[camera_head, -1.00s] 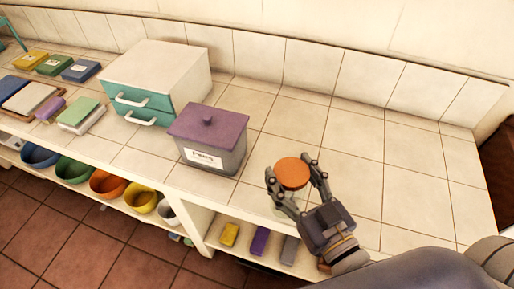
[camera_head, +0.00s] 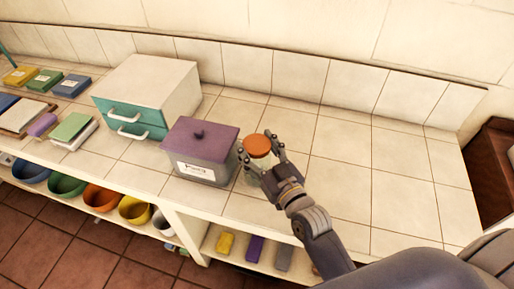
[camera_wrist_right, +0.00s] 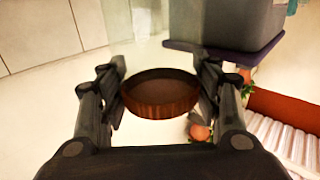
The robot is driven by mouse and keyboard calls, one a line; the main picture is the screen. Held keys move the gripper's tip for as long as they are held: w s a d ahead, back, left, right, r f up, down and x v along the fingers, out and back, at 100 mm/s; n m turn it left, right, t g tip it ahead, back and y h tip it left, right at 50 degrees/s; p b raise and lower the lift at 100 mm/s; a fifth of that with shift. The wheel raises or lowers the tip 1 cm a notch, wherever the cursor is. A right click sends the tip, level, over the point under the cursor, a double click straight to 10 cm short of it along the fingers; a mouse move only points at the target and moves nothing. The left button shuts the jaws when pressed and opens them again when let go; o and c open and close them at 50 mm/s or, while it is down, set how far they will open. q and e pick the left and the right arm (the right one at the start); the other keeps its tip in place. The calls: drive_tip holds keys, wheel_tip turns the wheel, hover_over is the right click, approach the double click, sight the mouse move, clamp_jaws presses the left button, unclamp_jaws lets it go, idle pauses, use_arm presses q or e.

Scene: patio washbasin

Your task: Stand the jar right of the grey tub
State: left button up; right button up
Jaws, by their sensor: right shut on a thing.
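The jar has an orange-brown lid (camera_head: 257,146) and a pale, see-through body partly hidden by my fingers. My right gripper (camera_head: 262,160) is shut on the jar, with a finger on each side just below the lid. In the right wrist view the lid (camera_wrist_right: 160,95) sits between the fingers. The grey tub (camera_head: 202,170) with a purple lid and white label stands just left of the jar, with a narrow gap or none; I cannot tell whether they touch. The tub also shows in the right wrist view (camera_wrist_right: 225,20). I cannot tell whether the jar's base rests on the counter. My left gripper is not in view.
The tiled counter (camera_head: 380,190) is clear to the right of the jar. A white drawer box (camera_head: 150,85) with teal fronts stands left of the tub. Boxes and books lie farther left. A shelf below holds several coloured bowls (camera_head: 102,197) and small blocks (camera_head: 255,247).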

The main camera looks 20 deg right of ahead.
drive_tip(key=shift+f, duration=0.55)
drive_tip(key=o, duration=1.6)
drive_tip(key=shift+f, duration=0.15)
drive_tip(key=shift+c, duration=0.2)
drive_tip(key=shift+r, duration=0.2)
drive_tip(key=shift+s+d+f, duration=0.1)
drive_tip(key=shift+s+f, duration=0.05)
drive_tip(key=shift+s, duration=0.25)
drive_tip(key=s+d+b, duration=0.2)
drive_tip(key=s, duration=0.9)
drive_tip(key=shift+b, duration=0.35)
